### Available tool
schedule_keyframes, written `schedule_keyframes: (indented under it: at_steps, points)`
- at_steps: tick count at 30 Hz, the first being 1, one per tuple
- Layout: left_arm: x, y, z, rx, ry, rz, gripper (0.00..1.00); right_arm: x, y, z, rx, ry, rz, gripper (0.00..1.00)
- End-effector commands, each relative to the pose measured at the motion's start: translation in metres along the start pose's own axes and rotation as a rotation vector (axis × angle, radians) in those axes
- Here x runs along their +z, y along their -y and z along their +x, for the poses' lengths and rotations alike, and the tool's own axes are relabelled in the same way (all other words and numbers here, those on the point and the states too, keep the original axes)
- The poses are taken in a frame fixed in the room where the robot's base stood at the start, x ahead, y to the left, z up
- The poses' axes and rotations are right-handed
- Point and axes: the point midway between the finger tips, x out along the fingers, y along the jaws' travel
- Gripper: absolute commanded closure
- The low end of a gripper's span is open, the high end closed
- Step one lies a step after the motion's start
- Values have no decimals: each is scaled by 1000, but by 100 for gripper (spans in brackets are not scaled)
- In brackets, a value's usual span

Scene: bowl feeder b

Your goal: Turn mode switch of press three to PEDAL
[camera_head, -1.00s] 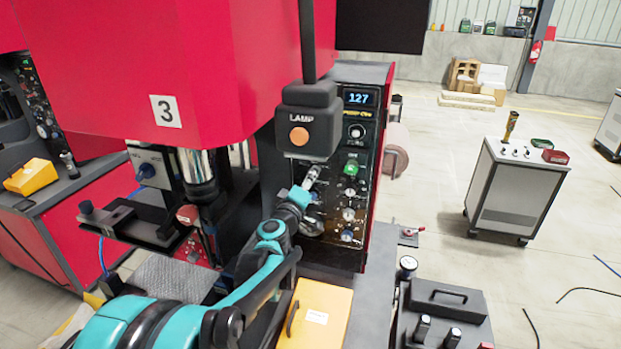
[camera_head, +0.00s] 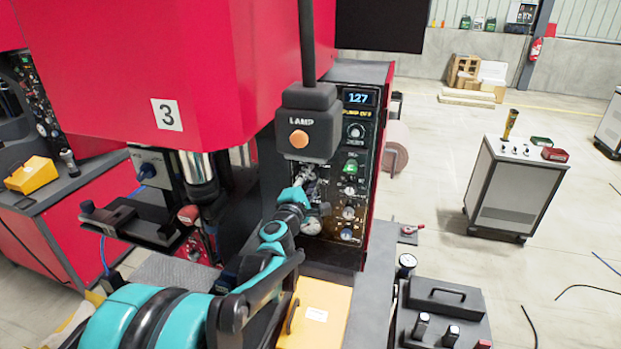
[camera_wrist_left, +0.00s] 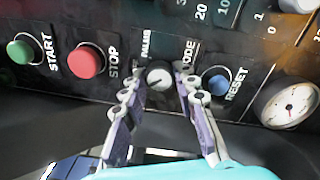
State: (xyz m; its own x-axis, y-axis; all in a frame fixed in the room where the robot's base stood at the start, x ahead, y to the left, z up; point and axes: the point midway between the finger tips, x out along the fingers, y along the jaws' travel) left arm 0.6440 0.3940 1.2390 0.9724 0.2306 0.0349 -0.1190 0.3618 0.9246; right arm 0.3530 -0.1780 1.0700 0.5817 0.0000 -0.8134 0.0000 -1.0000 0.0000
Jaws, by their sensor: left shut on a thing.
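Press three (camera_head: 222,60) is the large red machine with a "3" plate in the head view. Its dark control panel (camera_head: 358,200) is on the right side. In the left wrist view, the mode switch (camera_wrist_left: 159,76) is a small round knob with a pale face, between the red STOP button and the blue RESET button. My left gripper (camera_wrist_left: 161,72) has one finger on each side of it and is shut on it. Its label is partly hidden by the fingers. In the head view, my left gripper (camera_head: 309,184) reaches the panel and covers the switch. My right gripper is not in view.
The black LAMP box (camera_head: 308,122) hangs just above my left gripper. The green START button (camera_wrist_left: 20,52), red STOP button (camera_wrist_left: 86,61), blue RESET button (camera_wrist_left: 216,82) and a gauge (camera_wrist_left: 290,103) surround the switch. A yellow box (camera_head: 316,313) stands below my forearm.

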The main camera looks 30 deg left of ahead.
Motion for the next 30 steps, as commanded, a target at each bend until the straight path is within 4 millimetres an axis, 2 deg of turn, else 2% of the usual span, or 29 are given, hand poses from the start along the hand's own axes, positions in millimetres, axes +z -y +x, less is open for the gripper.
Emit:
schedule_keyframes:
  at_steps: [9, 23, 24, 25, 26, 30]
  points:
    - [0, 0, 0, 1, -3, -88, 100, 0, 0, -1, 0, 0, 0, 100]
    - [0, 1, 0, 1, -3, -99, 100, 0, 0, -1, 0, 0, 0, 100]
    - [0, 1, 0, 1, -3, -99, 64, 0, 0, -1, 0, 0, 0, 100]
    - [0, 1, 0, 1, -3, -99, 56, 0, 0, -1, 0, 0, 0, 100]
    - [0, 1, 0, 1, -3, -99, 50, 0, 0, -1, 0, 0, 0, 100]
    - [0, 0, 0, 1, -3, -98, 50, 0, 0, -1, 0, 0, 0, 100]
